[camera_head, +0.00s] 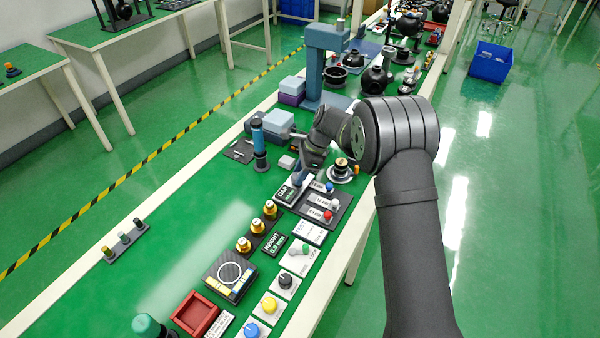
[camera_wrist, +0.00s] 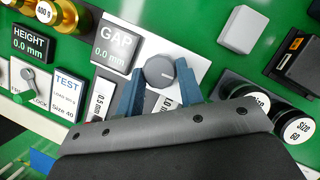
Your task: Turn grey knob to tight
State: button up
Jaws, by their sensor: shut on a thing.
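In the head view my gripper (camera_head: 300,174) reaches down just behind the GAP display (camera_head: 288,191) and mostly hides the knob. The GAP display (camera_wrist: 113,48) reads 0.0 mm. I cannot read any tight marking on the plate.
Black Size 60 cylinders (camera_wrist: 298,119) stand at right. The bench's left-front surface (camera_head: 170,245) is mostly clear.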

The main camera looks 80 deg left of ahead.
jog(key=n, duration=0.2)
jog(key=n+h, duration=0.1)
jog(key=n, duration=0.1)
jog(key=shift+a+h, duration=0.2)
jog(key=shift+h, duration=0.1)
jog(key=n, duration=0.2)
jog(key=n+h, duration=0.1)
jog(key=n, duration=0.1)
jog(key=shift+a+n+t+h, duration=0.15)
jog(key=shift+n+t+h, duration=0.15)
jog(key=shift+t, duration=0.1)
jog(key=n+t+h, duration=0.1)
jog(key=n, duration=0.3)
jog(key=shift+s+a, duration=0.1)
jog(key=shift+s, duration=0.1)
jog(key=shift+s+n+t+h, duration=0.15)
jog(key=shift+n+t, duration=0.3)
jog(key=shift+n, duration=0.7)
jog(key=shift+w+n+t+h, duration=0.1)
jog(key=shift+n+t+h, duration=0.25)
jog(key=shift+n, duration=0.8)
jog(key=o, duration=1)
jog(key=v, duration=0.7)
jog(key=shift+r, duration=0.25)
